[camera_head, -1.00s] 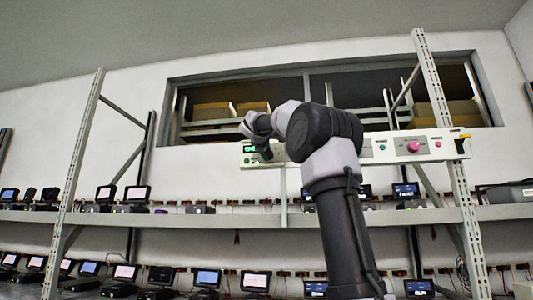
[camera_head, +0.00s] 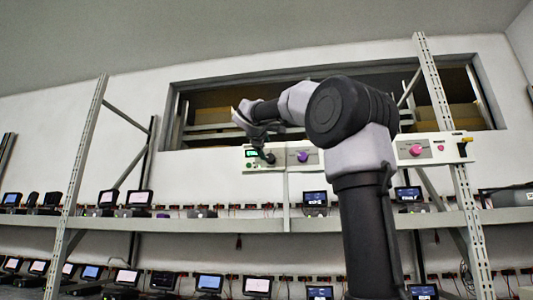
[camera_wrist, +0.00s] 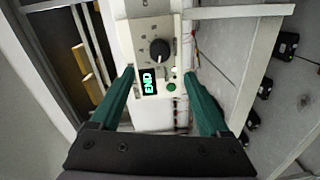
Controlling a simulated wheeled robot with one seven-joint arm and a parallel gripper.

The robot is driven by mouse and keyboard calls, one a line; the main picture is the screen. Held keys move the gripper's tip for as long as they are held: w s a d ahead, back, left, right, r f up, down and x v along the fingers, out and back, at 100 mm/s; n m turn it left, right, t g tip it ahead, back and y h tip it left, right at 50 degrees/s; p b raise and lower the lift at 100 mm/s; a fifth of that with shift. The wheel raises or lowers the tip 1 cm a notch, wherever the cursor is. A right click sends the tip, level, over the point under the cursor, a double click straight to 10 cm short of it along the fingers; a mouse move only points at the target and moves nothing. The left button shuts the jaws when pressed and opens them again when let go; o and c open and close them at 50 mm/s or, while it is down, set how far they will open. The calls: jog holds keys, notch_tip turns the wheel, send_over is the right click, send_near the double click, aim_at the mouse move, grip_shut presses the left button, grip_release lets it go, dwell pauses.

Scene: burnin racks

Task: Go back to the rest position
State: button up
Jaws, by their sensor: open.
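My gripper (camera_head: 255,130) is raised in front of the control panel (camera_head: 305,170) on the rack, near its left end. In the wrist view my gripper (camera_wrist: 165,88) shows two green fingers spread wide with nothing between them. Beyond the fingers is the panel (camera_wrist: 143,30) with a black knob (camera_wrist: 159,50), a lit display (camera_wrist: 149,82) that seems to read END, and a green button (camera_wrist: 171,87). The fingers look apart from the panel. My arm hides the middle of the panel in the head view.
A metal rack shelf (camera_head: 230,224) runs across the view with several small screen devices (camera_head: 139,198) on it, and more stand on a lower level. Rack uprights (camera_head: 78,180) stand left and right (camera_head: 452,150). A window opening (camera_head: 215,115) lies behind. The space above is clear.

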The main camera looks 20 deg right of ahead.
jog(key=shift+s+a, duration=0.35)
jog(key=shift+s, duration=0.2)
jog(key=shift+f, duration=0.1)
jog(key=s+a+f+m+g+y, duration=0.2)
jog(key=s+f, duration=0.7)
jog(key=f, duration=0.6)
jog(key=s+a+f+m+g+y, duration=0.3)
jog(key=s+f, duration=0.6)
jog(key=f, duration=0.6)
jog(key=s+a+f+m+g+y, duration=0.2)
jog(key=s+a+f+m+y, duration=0.4)
jog(key=f, duration=0.9)
jog(key=s+m, duration=0.2)
jog(key=s, duration=0.1)
jog(key=shift+a+f+y, duration=0.15)
jog(key=shift+a+y, duration=0.1)
jog(key=shift+y, duration=0.15)
